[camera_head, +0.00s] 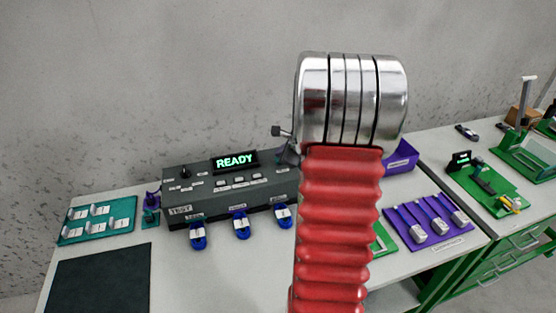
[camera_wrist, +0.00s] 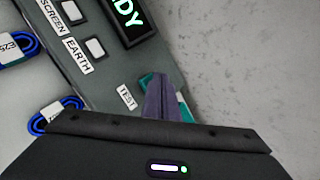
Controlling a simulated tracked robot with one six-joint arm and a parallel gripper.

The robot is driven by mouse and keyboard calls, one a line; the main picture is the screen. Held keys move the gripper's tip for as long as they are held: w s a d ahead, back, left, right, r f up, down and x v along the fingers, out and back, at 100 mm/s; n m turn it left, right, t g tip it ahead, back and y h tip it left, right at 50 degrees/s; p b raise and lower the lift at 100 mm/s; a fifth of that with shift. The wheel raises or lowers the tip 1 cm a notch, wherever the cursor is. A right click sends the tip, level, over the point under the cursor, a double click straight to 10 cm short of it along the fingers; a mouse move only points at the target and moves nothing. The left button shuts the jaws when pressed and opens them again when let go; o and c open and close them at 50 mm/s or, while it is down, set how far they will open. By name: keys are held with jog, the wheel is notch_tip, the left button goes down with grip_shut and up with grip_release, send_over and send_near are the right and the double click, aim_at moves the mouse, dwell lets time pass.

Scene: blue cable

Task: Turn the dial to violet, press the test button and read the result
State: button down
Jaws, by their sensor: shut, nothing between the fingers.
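The grey tester (camera_head: 230,192) stands on the bench against the wall. Its display (camera_head: 235,161) reads READY in green; part of it shows in the wrist view (camera_wrist: 128,14). The black dial (camera_head: 185,172) is at the tester's left end; its setting is too small to read. My gripper (camera_wrist: 158,82) is shut and empty, over the tester's right end beside the TEST label (camera_wrist: 127,97). A teal part (camera_wrist: 182,108) shows partly behind the fingers; whether they touch it I cannot tell. In the head view my arm hides most of this area.
Several coiled blue cables, such as the middle one (camera_head: 241,226), lie along the tester's front. A teal board (camera_head: 97,219) and a dark mat (camera_head: 97,280) are at left. A purple board (camera_head: 428,224) is at right. The wall is close behind.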

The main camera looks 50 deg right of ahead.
jog(key=shift+f, duration=0.55)
dwell(0.9)
jog(key=shift+r, duration=0.95)
jog(key=shift+r, duration=0.1)
jog(key=shift+r, duration=2.45)
